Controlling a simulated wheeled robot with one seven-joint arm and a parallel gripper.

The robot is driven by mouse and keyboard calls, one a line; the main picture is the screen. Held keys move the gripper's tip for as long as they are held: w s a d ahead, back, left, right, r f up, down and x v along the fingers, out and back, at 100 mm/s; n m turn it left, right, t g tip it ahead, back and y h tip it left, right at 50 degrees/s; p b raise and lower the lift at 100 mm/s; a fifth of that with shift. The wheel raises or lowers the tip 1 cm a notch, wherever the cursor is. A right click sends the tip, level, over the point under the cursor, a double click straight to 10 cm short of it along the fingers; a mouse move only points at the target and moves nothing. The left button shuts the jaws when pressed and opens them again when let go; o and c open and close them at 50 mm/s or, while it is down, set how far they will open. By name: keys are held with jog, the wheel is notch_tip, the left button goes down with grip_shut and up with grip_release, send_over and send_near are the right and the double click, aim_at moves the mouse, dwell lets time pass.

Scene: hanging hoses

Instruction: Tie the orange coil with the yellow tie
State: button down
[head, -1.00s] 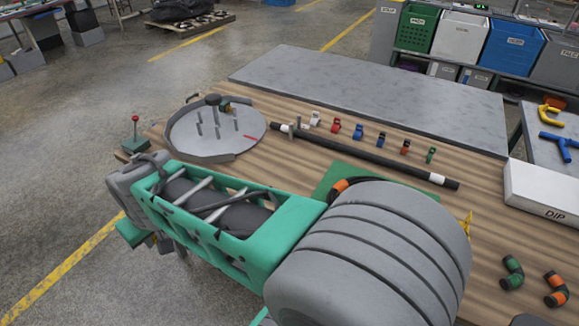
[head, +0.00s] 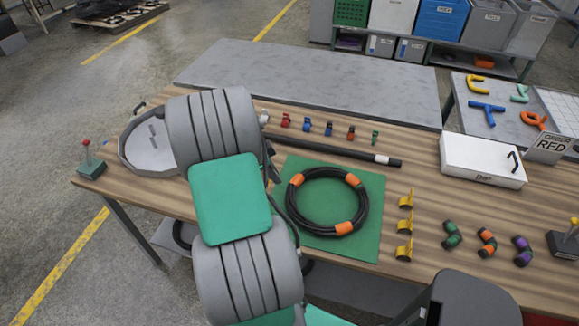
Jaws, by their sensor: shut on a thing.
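A black hose coil with orange bands (head: 291,205) lies flat as a ring on the green mat (head: 370,245). Three yellow ties stand in a column just right of the mat: the far one (head: 407,199), the middle one (head: 405,222) and the near one (head: 404,250). No tie shows around the coil. My arm's large grey and green links fill the view left of the mat. My gripper is not visible; the links hide that area. Dark parts show beside the links near the mat's left edge; I cannot tell what they are.
A black rod (head: 340,152) lies behind the mat, with several small coloured clips beyond it. A round grey tray (head: 150,148) is at left. A white box (head: 482,162) and several short banded hose pieces (head: 487,242) are at right. Wood between is clear.

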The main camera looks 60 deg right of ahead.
aim_at(290, 195)
jog(key=s+m, duration=0.1)
jog(key=s+d+m, duration=0.1)
jog(key=s, duration=0.1)
jog(key=s+d+m+y, duration=0.1)
jog(key=shift+s+d+f+g, duration=0.1)
jog(key=shift+s+f+g, duration=0.25)
jog(key=shift+s+g, duration=0.05)
jog(key=shift+w+f, duration=0.1)
jog(key=shift+f+b, duration=1.85)
jog(key=shift+b, duration=0.45)
jog(key=shift+f+b, duration=0.2)
jog(key=shift+b, duration=0.2)
jog(key=shift+f+b, duration=0.95)
jog(key=shift+f, duration=0.05)
jog(key=shift+f+b, duration=0.35)
